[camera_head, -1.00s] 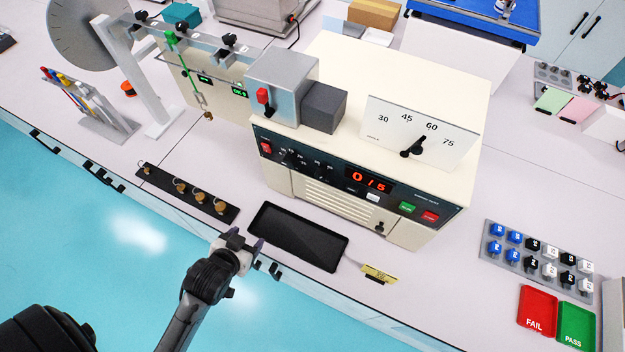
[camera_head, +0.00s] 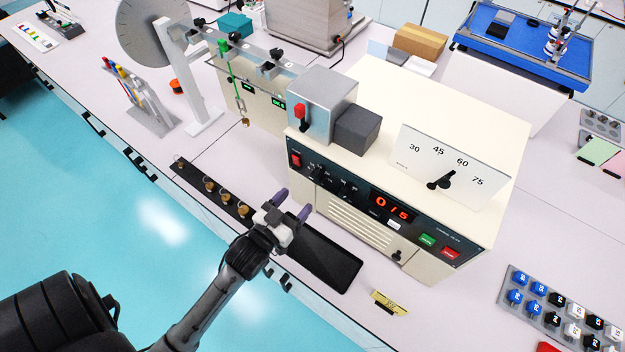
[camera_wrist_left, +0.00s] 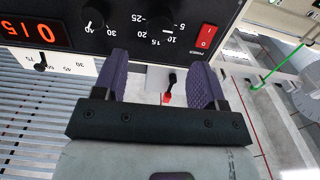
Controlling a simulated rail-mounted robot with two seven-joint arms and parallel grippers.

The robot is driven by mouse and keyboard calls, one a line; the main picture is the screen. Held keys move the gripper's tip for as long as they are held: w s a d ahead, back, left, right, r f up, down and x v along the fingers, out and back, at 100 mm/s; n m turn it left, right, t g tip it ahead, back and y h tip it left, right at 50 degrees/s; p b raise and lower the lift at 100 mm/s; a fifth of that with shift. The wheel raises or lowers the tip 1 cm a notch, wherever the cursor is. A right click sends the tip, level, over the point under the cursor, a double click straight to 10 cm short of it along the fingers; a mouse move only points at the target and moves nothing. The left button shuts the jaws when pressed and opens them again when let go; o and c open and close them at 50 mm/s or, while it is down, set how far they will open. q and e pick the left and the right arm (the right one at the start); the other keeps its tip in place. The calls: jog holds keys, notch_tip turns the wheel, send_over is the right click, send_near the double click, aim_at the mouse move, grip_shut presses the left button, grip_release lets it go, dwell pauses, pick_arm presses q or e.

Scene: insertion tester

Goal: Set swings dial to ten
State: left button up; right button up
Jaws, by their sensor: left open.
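The tester's dark front panel (camera_head: 372,203) carries two black dials, a left one (camera_head: 317,175) and a right one (camera_head: 345,188). Which is the swings dial is too small to read. The wrist view shows the panel upside down: the dial nearer the power switch (camera_wrist_left: 167,20) has marks from 5 to 25, and the other (camera_wrist_left: 93,18) has marks including 30 and 40. The red display (camera_head: 391,208) reads 0/5. My left gripper (camera_head: 292,203) is open and empty, in front of and below the dials, apart from them; its purple fingers (camera_wrist_left: 160,78) also show. My right gripper is not visible.
A black tray (camera_head: 325,262) lies below the gripper. A strip of brass weights (camera_head: 210,187) lies left. A red power switch (camera_head: 296,160) sits beside the dials; green (camera_head: 427,239) and red (camera_head: 450,253) buttons sit right. A grey box with a red lever (camera_head: 301,115) stands on top.

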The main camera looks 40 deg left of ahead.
aim_at(314, 180)
pick_arm(q)
jog(key=w, duration=0.7)
jog(key=shift+w+a, duration=0.4)
jog(key=shift+c, duration=0.3)
jog(key=c, duration=0.9)
jog(key=shift+o, duration=0.2)
jog(key=shift+r+m+p, duration=0.1)
jog(key=shift+m+p, duration=0.6)
jog(key=shift+p, duration=0.2)
jog(key=shift+m+p, duration=0.85)
jog(key=shift+m, duration=0.35)
jog(key=shift+m+p, duration=0.6)
jog(key=shift+m, duration=0.6)
jog(key=shift+m+p, duration=0.45)
jog(key=shift+m, duration=0.85)
